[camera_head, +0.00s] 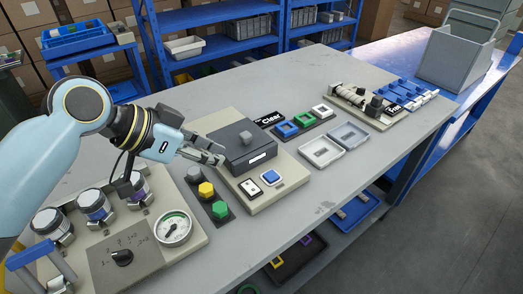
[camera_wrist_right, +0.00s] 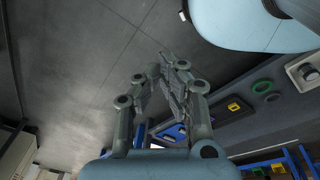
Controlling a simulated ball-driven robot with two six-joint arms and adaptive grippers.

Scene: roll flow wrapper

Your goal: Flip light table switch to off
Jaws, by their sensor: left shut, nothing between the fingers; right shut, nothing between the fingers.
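The switch position is too small to tell. My left gripper (camera_head: 221,158) is shut and empty at the box's left side, above and behind the switch plate, apart from it. My right gripper (camera_wrist_right: 166,70) is shut and empty over the grey floor in the right wrist view.
A gauge (camera_head: 174,229) and a dial panel (camera_head: 122,258) stand at the near left. Yellow and green hexagonal knobs (camera_head: 206,189) are left of the switch plate. Two grey trays (camera_head: 321,152) lie to the right. The bench front strip is clear.

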